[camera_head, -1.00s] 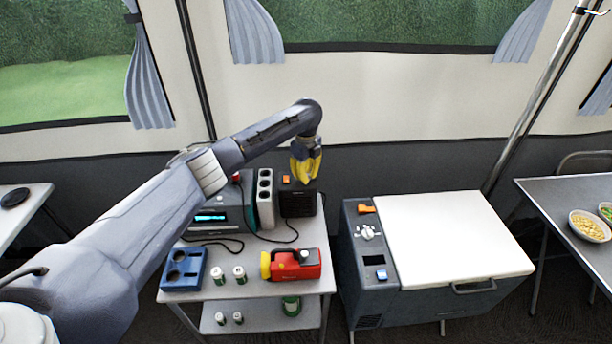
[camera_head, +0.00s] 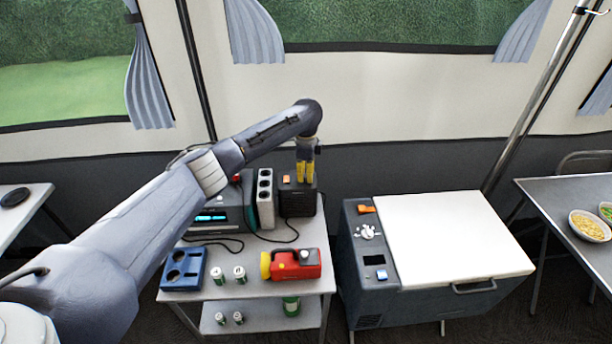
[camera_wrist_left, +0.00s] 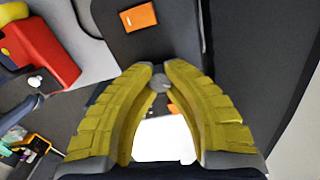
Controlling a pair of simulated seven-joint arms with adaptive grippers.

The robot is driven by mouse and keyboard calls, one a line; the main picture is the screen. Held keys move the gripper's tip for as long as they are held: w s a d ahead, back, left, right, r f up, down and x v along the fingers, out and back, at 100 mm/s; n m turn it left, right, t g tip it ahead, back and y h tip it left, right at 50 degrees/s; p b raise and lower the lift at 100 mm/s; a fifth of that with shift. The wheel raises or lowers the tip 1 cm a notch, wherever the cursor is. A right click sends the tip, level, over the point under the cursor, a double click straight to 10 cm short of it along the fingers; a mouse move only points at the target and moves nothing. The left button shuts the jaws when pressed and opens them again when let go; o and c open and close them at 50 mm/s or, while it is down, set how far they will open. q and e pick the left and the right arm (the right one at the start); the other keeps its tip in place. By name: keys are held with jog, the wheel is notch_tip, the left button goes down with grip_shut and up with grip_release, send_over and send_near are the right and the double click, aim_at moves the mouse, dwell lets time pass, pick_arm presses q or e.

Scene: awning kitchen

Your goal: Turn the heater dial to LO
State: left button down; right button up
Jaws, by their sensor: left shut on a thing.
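The heater looks to be the small dark box (camera_head: 298,205) at the back right of the grey cart, with an orange switch (camera_head: 287,180) on top. The switch also shows near the top of the left wrist view (camera_wrist_left: 138,16). My left gripper (camera_head: 306,179) points down onto the top of this box, right of the switch. In the left wrist view its yellow fingertips (camera_wrist_left: 160,76) are closed around a small grey dial (camera_wrist_left: 158,84). The fingers hide much of the dial, and I cannot read its markings or setting. My right gripper is not in view.
On the cart (camera_head: 250,291) are a grey device with a lit display (camera_head: 211,216), a light socket block (camera_head: 265,198), a red and yellow canister (camera_head: 292,264), two small cans and a blue holder (camera_head: 183,268). A white-lidded cooler (camera_head: 455,238) stands to the right.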

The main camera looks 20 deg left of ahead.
pick_arm(q)
jog(key=n, duration=0.6)
jog(key=shift+n, duration=0.3)
dwell(0.4)
jog(key=c, duration=1.1)
grip_release()
jog(key=shift+c, duration=0.2)
notch_tip(320, 180, up, 12)
